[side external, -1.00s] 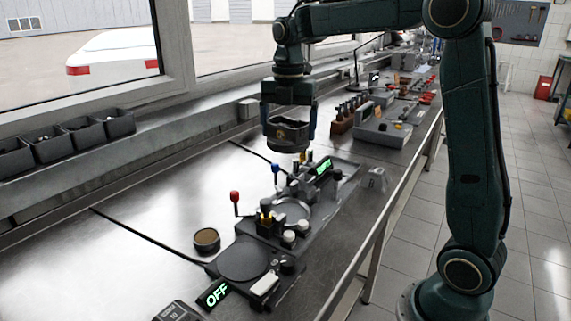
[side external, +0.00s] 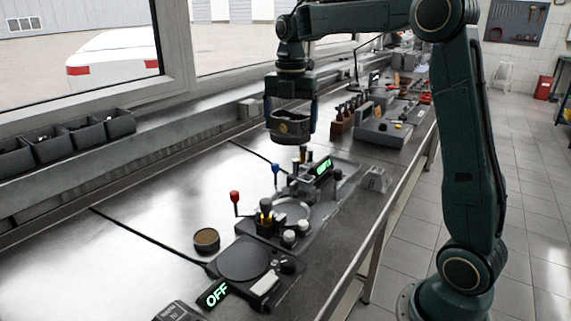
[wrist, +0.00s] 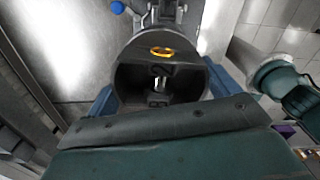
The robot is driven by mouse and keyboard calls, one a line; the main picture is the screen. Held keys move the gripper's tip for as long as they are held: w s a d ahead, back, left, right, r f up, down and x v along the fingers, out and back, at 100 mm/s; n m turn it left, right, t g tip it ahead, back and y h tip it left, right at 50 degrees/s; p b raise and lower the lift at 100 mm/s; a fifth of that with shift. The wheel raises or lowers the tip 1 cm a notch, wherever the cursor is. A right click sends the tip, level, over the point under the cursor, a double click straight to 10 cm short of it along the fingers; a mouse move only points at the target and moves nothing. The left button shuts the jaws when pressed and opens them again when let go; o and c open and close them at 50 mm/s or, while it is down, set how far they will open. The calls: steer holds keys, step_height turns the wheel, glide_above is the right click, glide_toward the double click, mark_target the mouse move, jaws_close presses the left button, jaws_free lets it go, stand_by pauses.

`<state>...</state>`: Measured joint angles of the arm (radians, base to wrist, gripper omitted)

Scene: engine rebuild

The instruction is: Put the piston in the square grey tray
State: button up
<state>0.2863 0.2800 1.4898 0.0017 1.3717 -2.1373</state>
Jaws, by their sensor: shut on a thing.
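The piston (side external: 290,127) is a dark, hollow cylinder in the side view. My gripper (side external: 290,107) is shut on it and holds it well above the bench. In the wrist view the piston (wrist: 125,85) sits between the blue fingers, with its hollow inside and an orange-yellow ring mark showing. A flat grey tray-like unit (side external: 370,135) with small dark items on it stands on the bench to the right of my gripper. I cannot tell for certain whether it is the square grey tray.
Below the piston stand a fixture with a blue-knobbed lever (side external: 275,167) and a lit green display (side external: 321,167). Nearer are a red-knobbed lever (side external: 235,197), a round dark plate (side external: 243,259) and a small round cup (side external: 207,240). Dark bins (side external: 82,137) line the window ledge.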

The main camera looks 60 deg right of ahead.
mark_target(338, 158)
steer(key=d+f+m, duration=0.1)
steer(key=d+m, duration=0.3)
steer(key=d, duration=2.4)
steer(key=shift+s+d+f, duration=0.25)
steer(key=shift+s, duration=0.2)
steer(key=shift+f, duration=0.1)
step_height(338, 158, down, 16)
steer(key=shift+r, duration=0.2)
steer(key=shift+f, duration=2.1)
steer(key=shift+f, duration=0.15)
